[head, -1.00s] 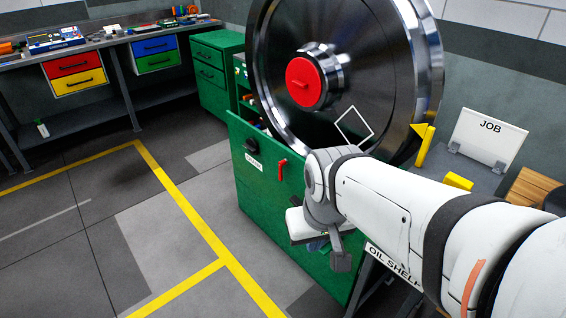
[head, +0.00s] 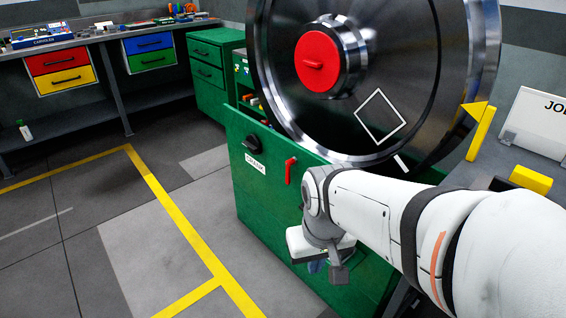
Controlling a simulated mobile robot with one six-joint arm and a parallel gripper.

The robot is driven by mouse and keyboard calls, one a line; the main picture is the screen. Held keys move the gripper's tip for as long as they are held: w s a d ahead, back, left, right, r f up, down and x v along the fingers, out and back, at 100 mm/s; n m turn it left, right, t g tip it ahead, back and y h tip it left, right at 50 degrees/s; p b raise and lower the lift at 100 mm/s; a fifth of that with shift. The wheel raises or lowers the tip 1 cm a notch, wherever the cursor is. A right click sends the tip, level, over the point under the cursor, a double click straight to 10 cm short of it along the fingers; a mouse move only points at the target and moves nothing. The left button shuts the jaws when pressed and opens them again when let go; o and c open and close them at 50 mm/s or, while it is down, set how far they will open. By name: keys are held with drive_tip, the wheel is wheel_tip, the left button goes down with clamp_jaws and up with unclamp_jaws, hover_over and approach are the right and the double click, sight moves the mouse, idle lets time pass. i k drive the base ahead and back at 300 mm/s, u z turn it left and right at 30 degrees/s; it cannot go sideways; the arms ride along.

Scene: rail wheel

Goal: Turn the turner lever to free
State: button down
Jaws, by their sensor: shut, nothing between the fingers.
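A small red lever (head: 290,171) hangs roughly upright on the front of the green cabinet (head: 262,215). It is to the right of a small white label (head: 255,162) whose print is too small to read surely. A black knob (head: 253,143) sits just above that label. My gripper (head: 328,270) is at the end of the white arm, in front of the cabinet, below and right of the red lever and apart from it in the picture. It is shut and holds nothing; its fingertips are small and partly hidden by the wrist.
A large steel wheel (head: 400,70) with a red hub cap (head: 317,62) stands above the cabinet. A yellow pointer (head: 480,130) and a yellow block (head: 530,180) are at right. A workbench (head: 110,35) stands at back left. The floor left of the cabinet is clear.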

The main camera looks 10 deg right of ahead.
sight(289, 163)
drive_tip(key=z, duration=0.05)
drive_tip(key=i, duration=0.75)
drive_tip(key=u, duration=1.2)
